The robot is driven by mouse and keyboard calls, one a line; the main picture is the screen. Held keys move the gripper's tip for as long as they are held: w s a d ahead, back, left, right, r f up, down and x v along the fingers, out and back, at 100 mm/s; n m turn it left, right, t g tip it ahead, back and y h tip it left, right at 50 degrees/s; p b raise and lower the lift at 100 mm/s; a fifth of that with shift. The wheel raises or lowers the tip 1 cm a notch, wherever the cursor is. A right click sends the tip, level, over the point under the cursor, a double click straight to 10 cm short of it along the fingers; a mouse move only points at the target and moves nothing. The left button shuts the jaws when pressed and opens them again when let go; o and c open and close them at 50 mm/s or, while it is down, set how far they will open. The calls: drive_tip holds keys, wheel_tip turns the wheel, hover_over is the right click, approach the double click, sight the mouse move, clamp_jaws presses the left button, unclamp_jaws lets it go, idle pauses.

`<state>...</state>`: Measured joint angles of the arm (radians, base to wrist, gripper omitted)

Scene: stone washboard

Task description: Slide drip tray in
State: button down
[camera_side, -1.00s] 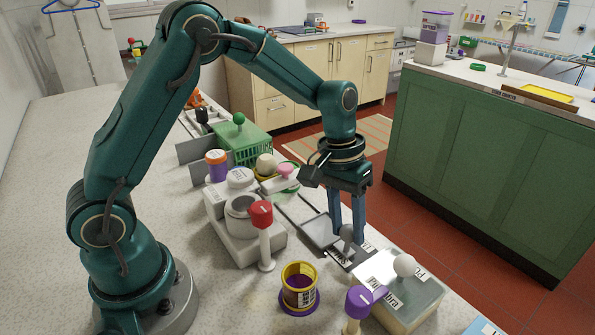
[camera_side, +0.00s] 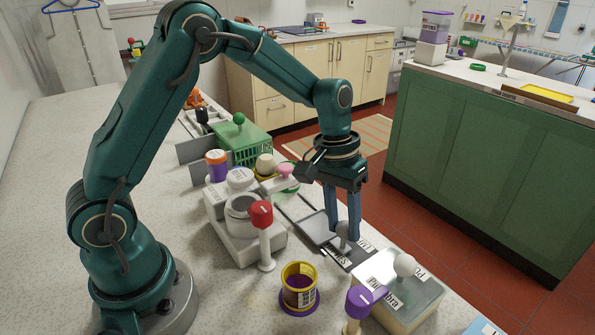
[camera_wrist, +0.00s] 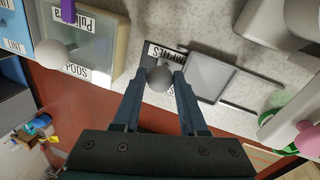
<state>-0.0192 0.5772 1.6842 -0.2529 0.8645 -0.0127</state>
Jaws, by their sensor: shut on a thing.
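The drip tray (camera_side: 314,229) is a flat grey square plate with a raised rim, lying between dark rails on the counter. It also shows in the wrist view (camera_wrist: 211,77). A round grey knob (camera_wrist: 160,79) stands at its near end, over a dark plate with white labels. My gripper (camera_side: 343,231) points down with its blue fingers on either side of this knob, shut on it. In the wrist view, the fingertips (camera_wrist: 158,79) touch the knob from both sides. The fingers partly hide the knob in the side view.
A lidded pods box (camera_side: 400,290) with a white knob stands close in front. A white machine (camera_side: 245,235) with a red-topped handle (camera_side: 261,214) stands left of the tray. A pink knob (camera_side: 285,170) and green basket (camera_side: 240,140) lie behind. A purple-yellow cup (camera_side: 299,286) stands nearer.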

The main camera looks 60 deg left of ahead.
hover_over(313, 220)
idle(0.4)
drive_tip(key=shift+c, duration=2.3)
unclamp_jaws()
drive_tip(key=r, duration=0.3)
drive_tip(key=a+r, duration=0.1)
drive_tip(key=r, duration=0.1)
drive_tip(key=shift+s, duration=0.2)
